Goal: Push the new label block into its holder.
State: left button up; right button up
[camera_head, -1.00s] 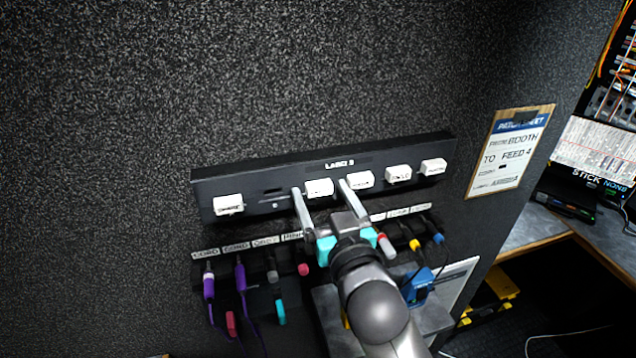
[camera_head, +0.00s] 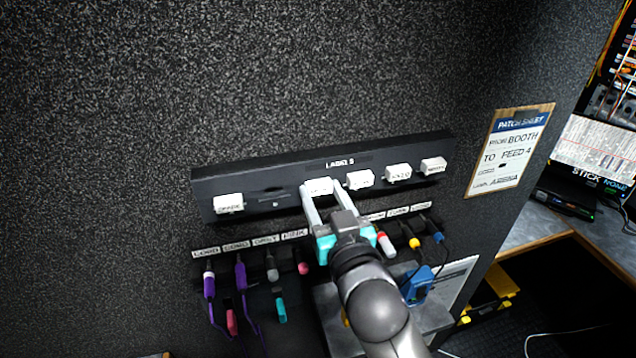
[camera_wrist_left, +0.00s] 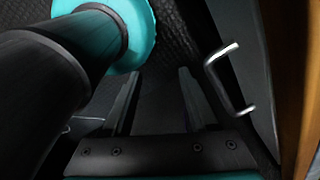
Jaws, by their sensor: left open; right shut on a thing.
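A black rack (camera_head: 345,163) marked LABELS is on the dark wall and carries a row of white label blocks. My right gripper (camera_head: 317,194) is shut on one white label block (camera_head: 319,186) in the row, with its fingers on either side. I cannot tell whether that block is clear of the rack. Left of it is an empty slot (camera_head: 270,196), and further left sits another white block (camera_head: 229,203). More blocks (camera_head: 360,180) sit to the right. My left gripper (camera_wrist_left: 157,78) shows only in the left wrist view, open with nothing between its fingers.
Below the rack is a labelled row (camera_head: 265,240) with hanging cords and coloured plugs, including a purple one (camera_head: 241,275). A patch sheet clipboard (camera_head: 510,150) hangs at right. In the left wrist view, a metal handle (camera_wrist_left: 228,80) is close to the right finger.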

jog(key=shift+s+d, duration=0.1)
jog(key=shift+s, duration=0.05)
grip_shut()
jog(key=shift+s, duration=0.15)
jog(key=shift+p+v, duration=0.7)
jog(key=shift+v, duration=2)
jog(key=shift+p+v, duration=0.45)
jog(key=shift+v, duration=1.05)
